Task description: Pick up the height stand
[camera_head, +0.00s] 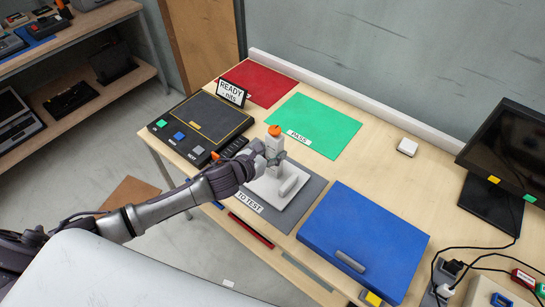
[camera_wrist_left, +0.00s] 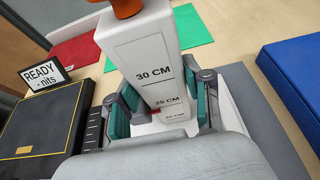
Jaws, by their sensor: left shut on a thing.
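The height stand (camera_head: 290,192) is a white upright column on a flat white base with an orange knob on top. It stands over the grey "TO TEST" mat (camera_head: 314,190); I cannot tell whether its base touches the mat. In the left wrist view its column (camera_wrist_left: 150,55) carries height marks such as "30 CM". My left gripper (camera_head: 270,152) is shut on the column, with a green-padded finger on each side in the left wrist view (camera_wrist_left: 162,95). The gripper hides part of the column. My right gripper is not in view.
A blue case (camera_head: 365,235) lies just right of the mat. A black device (camera_head: 200,125) with a "READY" sign (camera_head: 231,93) is at the left. Green (camera_head: 320,122) and red (camera_head: 258,82) mats lie behind. A monitor (camera_head: 510,150) and cables are at the right.

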